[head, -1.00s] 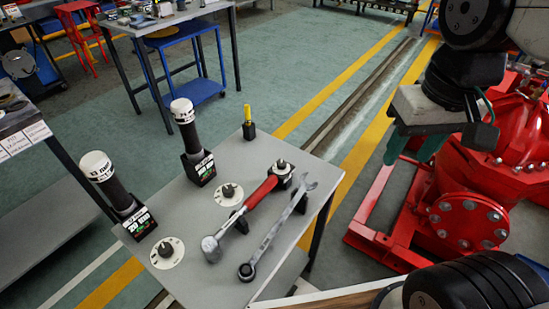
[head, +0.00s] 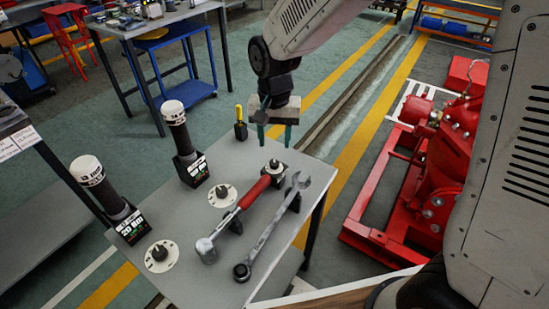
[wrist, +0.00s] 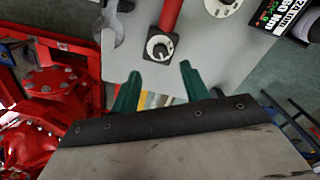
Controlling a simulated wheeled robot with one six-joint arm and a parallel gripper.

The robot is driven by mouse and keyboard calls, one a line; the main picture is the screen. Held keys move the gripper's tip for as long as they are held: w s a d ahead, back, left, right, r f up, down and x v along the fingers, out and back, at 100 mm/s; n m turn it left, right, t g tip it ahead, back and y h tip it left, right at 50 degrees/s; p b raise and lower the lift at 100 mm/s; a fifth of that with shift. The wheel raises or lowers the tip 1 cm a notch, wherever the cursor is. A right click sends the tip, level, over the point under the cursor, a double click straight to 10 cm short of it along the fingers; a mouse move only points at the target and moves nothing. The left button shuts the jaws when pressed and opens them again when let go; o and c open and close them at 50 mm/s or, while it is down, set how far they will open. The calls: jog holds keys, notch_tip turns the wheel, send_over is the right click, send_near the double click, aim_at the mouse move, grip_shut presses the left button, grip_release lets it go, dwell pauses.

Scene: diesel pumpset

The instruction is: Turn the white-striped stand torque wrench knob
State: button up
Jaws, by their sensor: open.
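The stand torque wrench knob (head: 275,165) is a dark knob on a square black base with a pale face, at the end of the red wrench handle. In the wrist view the knob (wrist: 161,48) sits just beyond the fingertips, roughly centred between them. A light mark shows on it, but the stripe is too small to make out clearly. The torque wrench (head: 238,213) lies on its stand on the grey table. My gripper (head: 274,137) is open and empty, its green fingers pointing down near the table's far edge, behind the knob. The fingers (wrist: 160,82) appear apart from it.
A big combination wrench (head: 270,228) lies beside the torque wrench. Two white dials with black knobs (head: 222,194) (head: 160,256) and two black, white-capped tools (head: 182,140) (head: 100,190) are to the left. A yellow-handled tool (head: 240,120) stands near my gripper. Red pump machinery (head: 430,180) is at right.

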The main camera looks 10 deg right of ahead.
aim_at(275, 162)
notch_tip(275, 162, down, 8)
jog(key=shift+r, duration=0.25)
jog(key=c, duration=1)
